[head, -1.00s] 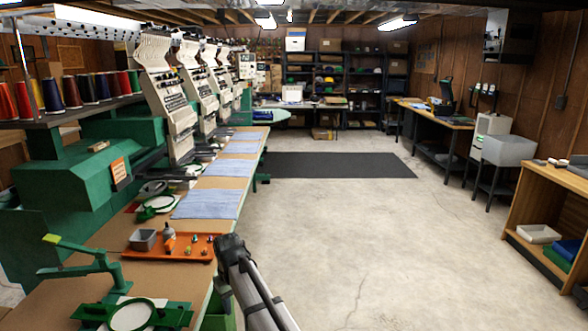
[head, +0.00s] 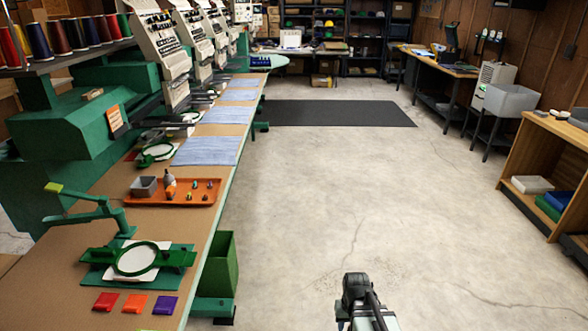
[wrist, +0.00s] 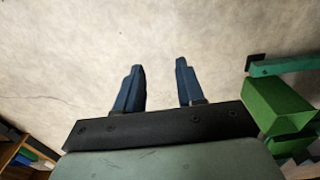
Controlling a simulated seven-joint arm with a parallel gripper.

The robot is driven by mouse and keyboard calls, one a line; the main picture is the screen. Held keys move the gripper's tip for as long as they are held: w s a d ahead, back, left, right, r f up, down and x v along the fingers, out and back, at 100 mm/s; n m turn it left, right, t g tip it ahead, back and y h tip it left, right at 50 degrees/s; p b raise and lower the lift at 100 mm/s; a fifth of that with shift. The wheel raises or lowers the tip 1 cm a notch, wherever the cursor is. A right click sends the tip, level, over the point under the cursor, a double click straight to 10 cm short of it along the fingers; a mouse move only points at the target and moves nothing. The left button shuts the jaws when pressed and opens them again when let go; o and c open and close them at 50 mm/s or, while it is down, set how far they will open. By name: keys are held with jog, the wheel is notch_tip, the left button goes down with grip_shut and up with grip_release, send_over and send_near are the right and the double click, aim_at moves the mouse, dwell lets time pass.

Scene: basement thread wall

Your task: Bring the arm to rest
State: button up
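My gripper (wrist: 159,66) shows in the wrist view with its two blue fingers apart. Nothing is between them, only bare concrete floor beyond. In the head view part of my arm (head: 362,302) shows at the bottom, over the floor to the right of the long worktable (head: 110,222). The fingers are not visible in the head view.
An orange tray (head: 176,198) with small parts, a green hoop fixture (head: 138,259) and colored patches sit on the worktable. A green bin (head: 219,265) stands at its edge and shows in the wrist view (wrist: 272,105). The floor (head: 330,200) is clear.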

jog(key=s+f+g, duration=0.3)
jog(key=s+f, duration=0.7)
jog(key=s, duration=0.5)
jog(key=s+f+g, duration=0.3)
jog(key=s+f, duration=0.7)
jog(key=s, duration=0.5)
jog(key=shift+f+g, duration=0.25)
jog(key=shift+g, duration=0.15)
jog(key=shift+c, duration=0.2)
